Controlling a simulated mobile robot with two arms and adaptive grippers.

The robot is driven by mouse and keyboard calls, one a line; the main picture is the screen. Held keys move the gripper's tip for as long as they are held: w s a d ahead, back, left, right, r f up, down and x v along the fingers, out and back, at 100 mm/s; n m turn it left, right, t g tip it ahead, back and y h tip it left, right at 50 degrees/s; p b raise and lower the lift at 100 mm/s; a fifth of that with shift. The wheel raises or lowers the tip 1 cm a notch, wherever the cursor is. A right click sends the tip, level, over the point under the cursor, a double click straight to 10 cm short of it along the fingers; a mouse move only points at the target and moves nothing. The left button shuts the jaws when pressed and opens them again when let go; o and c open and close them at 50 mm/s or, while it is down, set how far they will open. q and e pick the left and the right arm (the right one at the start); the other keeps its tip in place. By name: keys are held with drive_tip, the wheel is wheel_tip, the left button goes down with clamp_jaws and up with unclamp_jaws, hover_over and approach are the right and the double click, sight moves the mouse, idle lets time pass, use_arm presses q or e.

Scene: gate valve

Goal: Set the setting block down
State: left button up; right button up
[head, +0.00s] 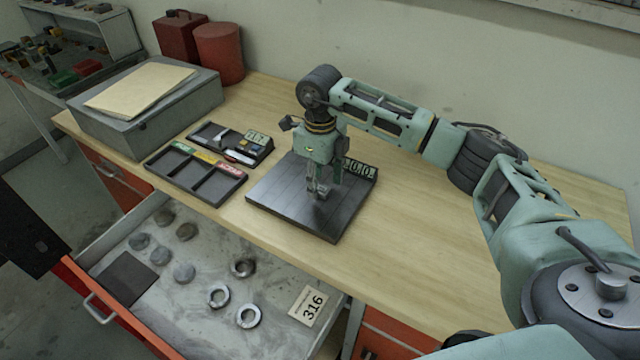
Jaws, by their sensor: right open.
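My right gripper (318,190) points down over the dark flat plate (290,217) on the workbench. Its jaws are open, with the fingertips low, close to the plate's surface. A small grey metal piece (321,195), which looks like the setting block, shows at the fingertips. The fingers partly hide it, and I cannot tell whether it touches them or rests fully on the plate. My left gripper is not in view.
Left of the plate lie a sorting tray with coloured labels (187,181) and a smaller tray of tools (229,146). A grey box (150,119) and red containers (219,54) stand behind. An open drawer (200,325) holds rings and discs. The bench's right side is clear.

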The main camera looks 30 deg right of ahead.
drive_tip(key=shift+a+f, duration=0.1)
drive_tip(key=shift+f, duration=0.65)
clamp_jaws()
drive_tip(key=shift+r, duration=0.1)
